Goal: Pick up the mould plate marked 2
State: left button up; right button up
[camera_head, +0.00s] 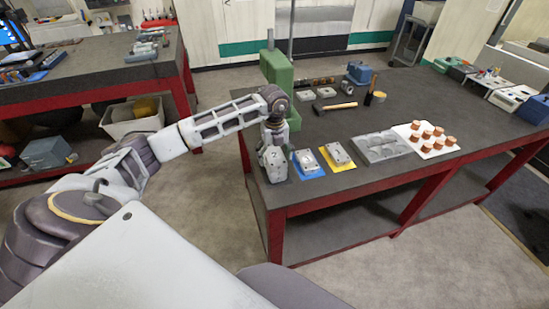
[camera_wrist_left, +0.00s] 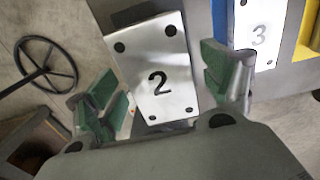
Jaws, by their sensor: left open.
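The mould plate marked 2 (camera_wrist_left: 158,72) is a pale metal rectangle with dark holes near its corners. In the wrist view it lies between the two green-padded fingers of my left gripper (camera_wrist_left: 160,90), which is open. Gaps show on both sides of the plate, the right one narrower. In the head view my left gripper (camera_head: 273,165) is low over the table's near left corner and hides this plate. The mould plate marked 3 (camera_wrist_left: 258,42) is just to the right, on a blue mat (camera_wrist_left: 226,12). My right gripper is in neither view.
In the head view the plate on the blue mat (camera_head: 307,160) and another plate on a yellow mat (camera_head: 338,153) stand close to the right. A grey mould block (camera_head: 380,146) is beyond them. A green machine (camera_head: 277,80) rises behind my gripper. A hammer (camera_head: 335,107) lies further back.

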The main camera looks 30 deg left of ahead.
aim_at(274, 155)
pick_arm(q)
jog(key=shift+c, duration=0.5)
jog(key=c, duration=1.4)
jog(key=shift+w+r, duration=0.1)
jog(key=shift+r, duration=0.05)
jog(key=shift+r, duration=0.5)
jog(key=shift+r+b, duration=0.75)
jog(key=shift+r, duration=3.65)
